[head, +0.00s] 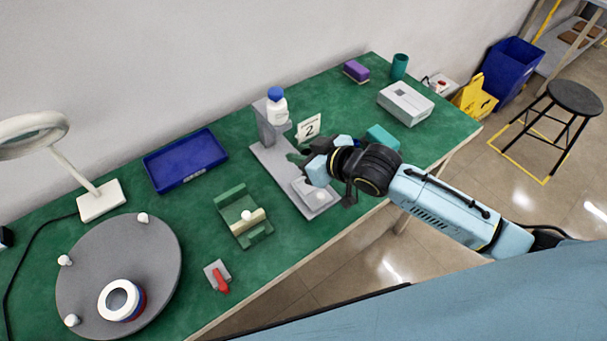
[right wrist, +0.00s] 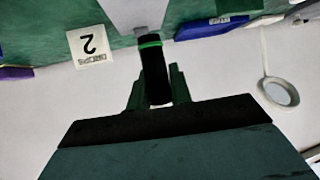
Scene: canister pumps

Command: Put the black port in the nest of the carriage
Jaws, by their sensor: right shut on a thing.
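In the right wrist view the black port (right wrist: 155,75) is a short black cylinder with a bright green band. It sits between the dark green fingers of my right gripper (right wrist: 154,92), which is shut on it. In the head view my right gripper (head: 302,160) is over the grey stand (head: 268,158), beside its column, and hides the port. A light grey block (head: 314,194) sits on the near end of the stand's base, below the gripper; it may be the carriage, but I cannot make out the nest. My left gripper is out of view.
A white bottle (head: 277,106) with a blue cap tops the column, beside a "2" sign (head: 308,129). A green cradle (head: 232,202), blue tray (head: 186,160), red-handled clamp (head: 219,276) and grey turntable (head: 85,250) stand left. A grey box (head: 405,103) is at right.

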